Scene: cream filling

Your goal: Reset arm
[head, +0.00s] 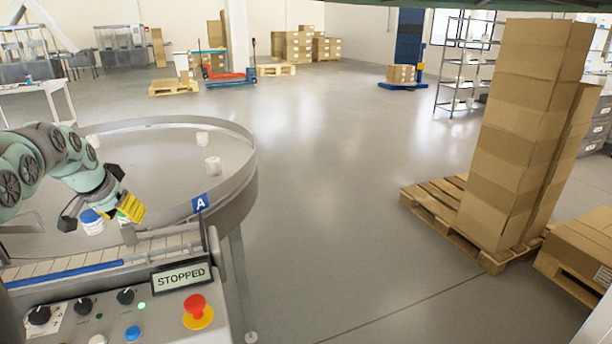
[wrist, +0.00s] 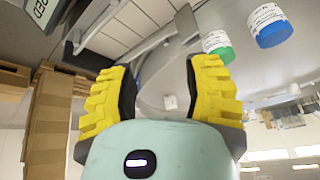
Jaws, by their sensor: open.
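My gripper (head: 131,208) hangs over the near edge of the round table by the conveyor. In the wrist view its two yellow fingers (wrist: 160,80) are spread with nothing between them. A white jar with a blue lid (head: 92,222) is just left of my gripper; it also shows in the wrist view (wrist: 270,24). A white jar with a green lid (wrist: 217,44) is beside it, partly hidden behind my fingers in the head view.
The round table (head: 252,160) carries a few more white jars (head: 212,166). The control panel has a red stop button (head: 195,306) and a display (head: 181,277) reading STOPPED. Tall stacked boxes (head: 515,130) stand on a pallet at right. The floor between is clear.

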